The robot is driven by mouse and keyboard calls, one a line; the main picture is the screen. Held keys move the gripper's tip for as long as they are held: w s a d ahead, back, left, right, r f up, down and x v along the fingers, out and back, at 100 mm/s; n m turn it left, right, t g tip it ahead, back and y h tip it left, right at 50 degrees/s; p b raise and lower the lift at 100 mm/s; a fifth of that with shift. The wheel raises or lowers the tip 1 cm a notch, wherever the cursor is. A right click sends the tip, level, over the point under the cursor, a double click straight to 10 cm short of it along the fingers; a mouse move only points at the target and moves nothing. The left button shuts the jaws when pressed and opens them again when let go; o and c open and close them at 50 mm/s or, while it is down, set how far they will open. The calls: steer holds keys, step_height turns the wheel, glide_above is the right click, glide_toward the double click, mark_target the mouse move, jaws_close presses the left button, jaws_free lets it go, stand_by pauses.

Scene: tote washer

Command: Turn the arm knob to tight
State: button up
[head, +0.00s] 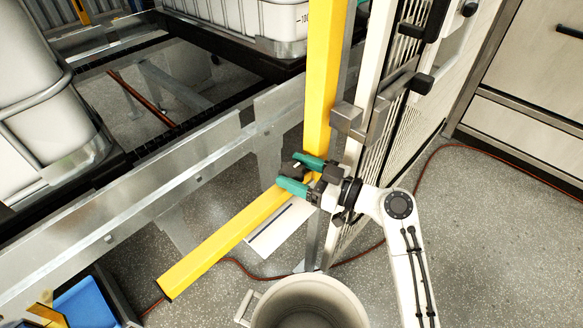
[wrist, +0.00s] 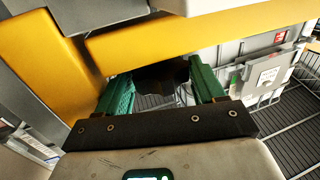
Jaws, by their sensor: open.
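The arm knob (wrist: 162,75) is a dark, lobed knob below the yellow bar in the wrist view. It lies between the green fingers of my gripper (wrist: 160,92), which stand apart on either side of it. I cannot tell whether either finger touches it. In the head view my gripper (head: 299,174) is at the joint of the yellow arm (head: 225,242) and the upright yellow post (head: 323,70). The knob (head: 294,170) shows there only as a small dark patch, partly hidden by the fingers. No tight marking can be read.
A pale slatted panel with black handles (head: 422,83) stands close behind my gripper. A galvanized rail (head: 160,190) runs along the left, with white tanks (head: 35,90) beyond. A round bin (head: 308,302) stands below. A red cable (head: 440,150) crosses the floor.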

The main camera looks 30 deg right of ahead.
steer(key=shift+w+a, duration=0.4)
steer(key=shift+w, duration=0.2)
steer(key=shift+c, duration=0.4)
steer(key=c, duration=0.6)
